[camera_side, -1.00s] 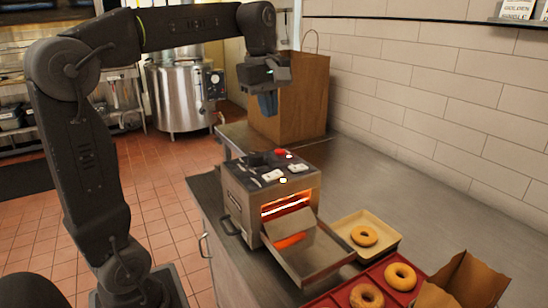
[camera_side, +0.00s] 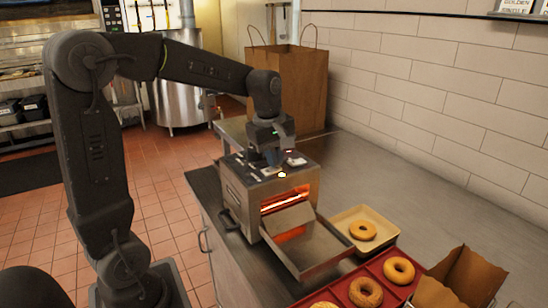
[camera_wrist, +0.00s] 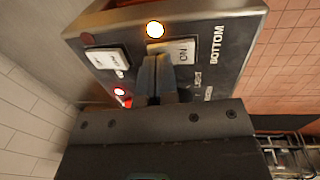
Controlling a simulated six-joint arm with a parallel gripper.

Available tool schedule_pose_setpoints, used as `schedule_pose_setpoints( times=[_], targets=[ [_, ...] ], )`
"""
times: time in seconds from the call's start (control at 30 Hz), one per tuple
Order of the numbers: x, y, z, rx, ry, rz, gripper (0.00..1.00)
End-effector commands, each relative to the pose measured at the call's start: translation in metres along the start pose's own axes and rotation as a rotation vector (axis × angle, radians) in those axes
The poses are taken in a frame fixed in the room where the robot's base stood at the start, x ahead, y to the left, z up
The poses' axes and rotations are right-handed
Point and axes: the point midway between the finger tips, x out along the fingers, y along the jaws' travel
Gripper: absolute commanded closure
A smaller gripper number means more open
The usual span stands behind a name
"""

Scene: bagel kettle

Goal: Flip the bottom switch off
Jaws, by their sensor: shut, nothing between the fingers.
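The steel toaster oven (camera_side: 236,204) stands on the counter, with glowing orange elements in its front opening. Its top panel shows in the wrist view, with the word BOTTOM (camera_wrist: 217,45) printed beside the white bottom switch (camera_wrist: 180,50). The switch reads ON, and a bright yellow-white lamp (camera_wrist: 155,29) is lit beside it. My gripper (camera_wrist: 158,58) is shut and empty, its fingertips at the near edge of the bottom switch and partly covering it. I cannot tell whether they touch. The gripper (camera_side: 272,158) is over the toaster's top in the side view.
A second white switch (camera_wrist: 107,61) and a lit red lamp (camera_wrist: 120,91) lie to the left. A steel ramp (camera_side: 312,245) slopes from the oven. A beige tray (camera_side: 385,222) with a bagel, a red tray (camera_side: 375,272) with bagels and paper bags (camera_side: 306,100) stand around.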

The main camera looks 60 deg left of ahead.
Motion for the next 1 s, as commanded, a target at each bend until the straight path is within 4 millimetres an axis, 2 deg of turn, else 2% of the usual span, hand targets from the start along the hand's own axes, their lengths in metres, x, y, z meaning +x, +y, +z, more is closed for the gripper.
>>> schedule_pose_setpoints(
  times=[0.67, 1.0],
  targets=[
    [0.008, 0.000, 0.000, 0.000, -0.001, -0.007, 1.00],
    [0.004, -0.013, 0.000, 0.000, -0.002, -0.012, 1.00]
  ],
)
